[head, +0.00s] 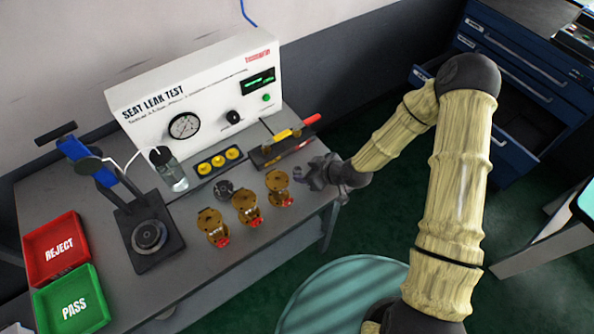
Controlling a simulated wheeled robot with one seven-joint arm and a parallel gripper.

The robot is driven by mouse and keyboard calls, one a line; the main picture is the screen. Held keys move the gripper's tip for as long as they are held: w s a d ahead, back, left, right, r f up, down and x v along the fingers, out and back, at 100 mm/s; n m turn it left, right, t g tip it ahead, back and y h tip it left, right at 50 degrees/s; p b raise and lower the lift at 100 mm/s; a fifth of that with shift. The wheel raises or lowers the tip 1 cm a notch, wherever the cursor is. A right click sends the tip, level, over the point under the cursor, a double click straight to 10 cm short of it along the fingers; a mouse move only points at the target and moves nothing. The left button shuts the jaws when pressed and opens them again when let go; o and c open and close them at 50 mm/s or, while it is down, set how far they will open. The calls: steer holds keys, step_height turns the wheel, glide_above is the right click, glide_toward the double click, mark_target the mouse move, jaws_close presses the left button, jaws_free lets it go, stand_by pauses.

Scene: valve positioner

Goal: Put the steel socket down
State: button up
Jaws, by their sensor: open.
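My gripper (312,176) is open above the right end of the grey bench (190,285), close to the tool holder (268,157) and the rightmost brass valve unit (279,188). I cannot make out the steel socket for certain. Small grey shapes at the fingertips may be fingers or the socket. The dark tool holder carries a yellow-handled tool (283,135) and a red-handled tool (311,120), and its right end is close to my gripper.
Two more brass valve units (246,207) (213,227) stand in a row, with a dark round part (223,189) behind them. The leak test panel (205,90) backs the bench. A blue-handled press (147,235), red REJECT tray (30,250) and green PASS tray (100,318) are left.

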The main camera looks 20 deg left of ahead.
mark_target(300, 171)
steer(key=shift+a+f, duration=0.15)
steer(key=shift+f, duration=0.05)
steer(key=shift+w, duration=0.1)
steer(key=shift+d+p+x, duration=0.2)
steer(key=shift+p+x, duration=0.8)
steer(key=shift+x, duration=1.65)
steer(key=shift+f, duration=0.15)
jaws_close()
steer(key=shift+r+b, duration=1.05)
steer(key=shift+r, duration=3.95)
